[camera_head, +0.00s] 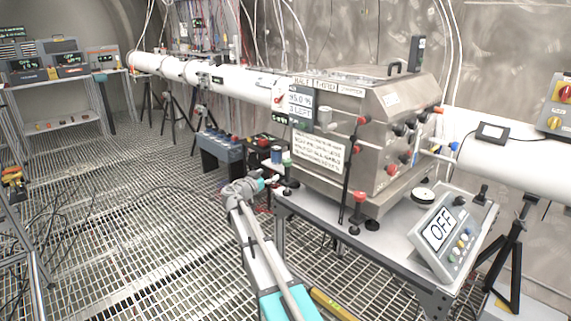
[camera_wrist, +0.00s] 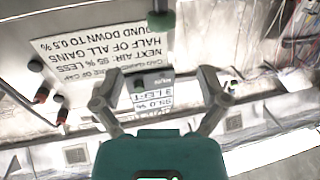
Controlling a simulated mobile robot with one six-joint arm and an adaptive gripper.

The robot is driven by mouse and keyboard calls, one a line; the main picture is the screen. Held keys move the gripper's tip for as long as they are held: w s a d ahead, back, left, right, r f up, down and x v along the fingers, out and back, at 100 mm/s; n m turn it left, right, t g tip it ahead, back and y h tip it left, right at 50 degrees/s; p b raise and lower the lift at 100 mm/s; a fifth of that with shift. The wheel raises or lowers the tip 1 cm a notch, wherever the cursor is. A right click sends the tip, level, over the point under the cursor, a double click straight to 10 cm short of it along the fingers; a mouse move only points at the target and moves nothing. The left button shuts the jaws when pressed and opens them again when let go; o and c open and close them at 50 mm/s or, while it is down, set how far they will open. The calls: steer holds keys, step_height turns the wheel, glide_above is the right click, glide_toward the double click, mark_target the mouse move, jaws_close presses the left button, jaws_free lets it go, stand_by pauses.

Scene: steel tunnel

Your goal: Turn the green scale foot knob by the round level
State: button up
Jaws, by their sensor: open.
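The green foot knob (camera_head: 287,162) tops a dark post at the left corner of the bench, beside the steel box. A green knob or cap on a stem (camera_wrist: 161,20) shows at the top centre of the wrist view, beyond my fingertips. My gripper (camera_head: 270,181) is just left of the green knob in the head view. In the wrist view my gripper (camera_wrist: 159,74) has its two fingers spread wide, with nothing held between them. A round white disc with a dark rim (camera_head: 423,195) lies on the bench; I cannot tell whether it is the round level.
The steel box (camera_head: 370,135) with red and black knobs stands close behind. A red-topped post (camera_head: 359,197) stands at the bench's front edge. The grated floor (camera_head: 130,230) at left is mostly open, with cables.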

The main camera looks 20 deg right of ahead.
mark_target(286, 164)
steer(key=x, duration=1.2)
steer(key=shift+w+d, duration=0.15)
steer(key=shift+d, duration=0.05)
steer(key=c, duration=1)
steer(key=shift+a, duration=0.2)
steer(key=shift+c, duration=0.8)
steer(key=shift+d, duration=0.15)
steer(key=shift+d+t, duration=0.25)
steer(key=shift+t, duration=0.05)
steer(key=shift+n+t+y, duration=0.4)
steer(key=shift+n, duration=0.1)
stand_by(0.3)
steer(key=o, duration=1.2)
steer(key=shift+c, duration=0.2)
steer(key=shift+a, duration=0.1)
